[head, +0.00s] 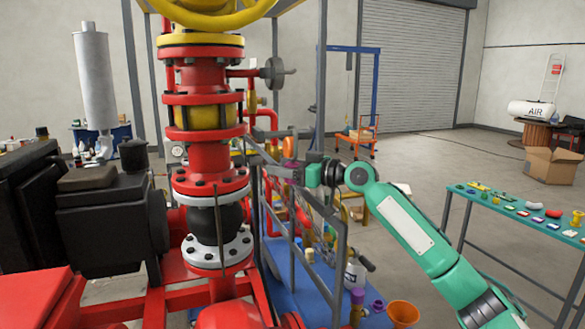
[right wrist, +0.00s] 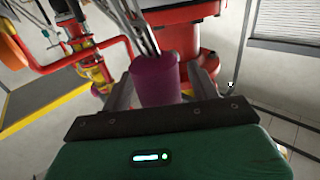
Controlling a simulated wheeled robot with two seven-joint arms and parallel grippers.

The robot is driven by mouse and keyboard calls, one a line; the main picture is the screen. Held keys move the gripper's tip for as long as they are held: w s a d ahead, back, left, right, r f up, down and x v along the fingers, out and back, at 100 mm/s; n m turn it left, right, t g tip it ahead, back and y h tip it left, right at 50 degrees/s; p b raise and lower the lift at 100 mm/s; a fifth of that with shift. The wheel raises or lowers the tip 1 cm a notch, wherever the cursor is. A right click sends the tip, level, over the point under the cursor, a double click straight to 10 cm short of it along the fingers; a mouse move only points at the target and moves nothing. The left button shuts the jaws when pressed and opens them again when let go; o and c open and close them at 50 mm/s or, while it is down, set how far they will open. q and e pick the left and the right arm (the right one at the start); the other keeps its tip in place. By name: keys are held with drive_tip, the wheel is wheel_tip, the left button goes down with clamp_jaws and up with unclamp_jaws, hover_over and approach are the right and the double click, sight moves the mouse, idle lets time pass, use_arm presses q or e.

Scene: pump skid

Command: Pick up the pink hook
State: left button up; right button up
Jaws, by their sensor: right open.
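In the right wrist view a purple-pink rounded piece (right wrist: 155,80) stands between the two fingers of my right gripper (right wrist: 164,86). It looks like the handle end of the pink hook; no hook shape shows. The fingers are apart, one on each side of it, and I cannot tell whether either touches it. In the head view my right gripper (head: 282,173) reaches left, in front of the grey metal frame beside the red pump column. The pink piece is too small to make out surely there. My left gripper is not in view.
The red pipe column (head: 208,150) with a yellow handwheel stands close left of the gripper. A blue platform (head: 305,300) below holds a spray bottle (head: 355,275), a purple container (head: 357,296) and an orange bucket (head: 403,312). A green table (head: 500,208) with small items stands right.

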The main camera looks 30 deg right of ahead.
drive_tip(key=shift+c, duration=0.2)
drive_tip(key=c, duration=1.1)
